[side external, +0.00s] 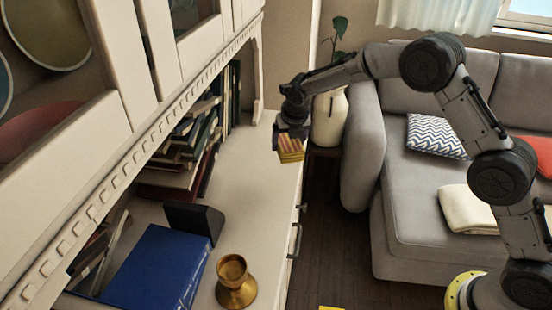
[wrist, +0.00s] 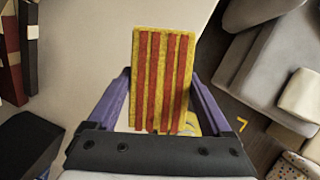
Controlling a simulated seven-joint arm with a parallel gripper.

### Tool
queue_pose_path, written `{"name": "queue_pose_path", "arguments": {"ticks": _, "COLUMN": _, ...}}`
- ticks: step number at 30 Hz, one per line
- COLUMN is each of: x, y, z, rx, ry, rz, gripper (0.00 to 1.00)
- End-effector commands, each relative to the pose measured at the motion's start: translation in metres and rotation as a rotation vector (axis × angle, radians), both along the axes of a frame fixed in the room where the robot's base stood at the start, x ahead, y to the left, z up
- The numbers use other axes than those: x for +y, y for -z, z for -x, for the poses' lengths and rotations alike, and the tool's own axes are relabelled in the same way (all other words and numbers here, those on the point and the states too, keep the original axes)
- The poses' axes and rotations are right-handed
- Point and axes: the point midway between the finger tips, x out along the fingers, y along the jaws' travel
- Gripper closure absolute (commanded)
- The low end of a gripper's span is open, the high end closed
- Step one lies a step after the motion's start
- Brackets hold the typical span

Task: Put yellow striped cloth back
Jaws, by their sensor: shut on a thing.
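The yellow striped cloth (side external: 291,150) is a small folded block, yellow with red stripes. In the wrist view the cloth (wrist: 161,82) stands out between the two purple fingers, its striped face toward the camera. My gripper (side external: 291,132) is shut on it and holds it up near the front edge of the cabinet's counter, in the side external view. The wrist view shows my gripper (wrist: 160,95) with a finger on each side of the cloth. Whether the cloth touches the counter I cannot tell.
The pale counter (side external: 255,175) has free room below the cloth. Stacked books (side external: 185,160), a black bookend (side external: 195,220), a blue book (side external: 158,268) and a brass goblet (side external: 236,283) stand on it. A grey sofa (side external: 420,205) and a white vase (side external: 328,118) are to the right.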

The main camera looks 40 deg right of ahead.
Motion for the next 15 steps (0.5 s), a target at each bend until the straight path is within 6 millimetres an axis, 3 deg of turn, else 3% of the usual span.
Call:
{"name": "queue_pose_path", "arguments": {"ticks": 9, "x": 0.003, "y": 0.047, "z": -0.043, "rx": 0.001, "ry": -0.001, "rz": 0.001, "gripper": 0.68}}
{"name": "queue_pose_path", "arguments": {"ticks": 15, "x": 0.003, "y": 0.056, "z": -0.051, "rx": -0.001, "ry": 0.0, "rz": 0.0, "gripper": 0.68}}
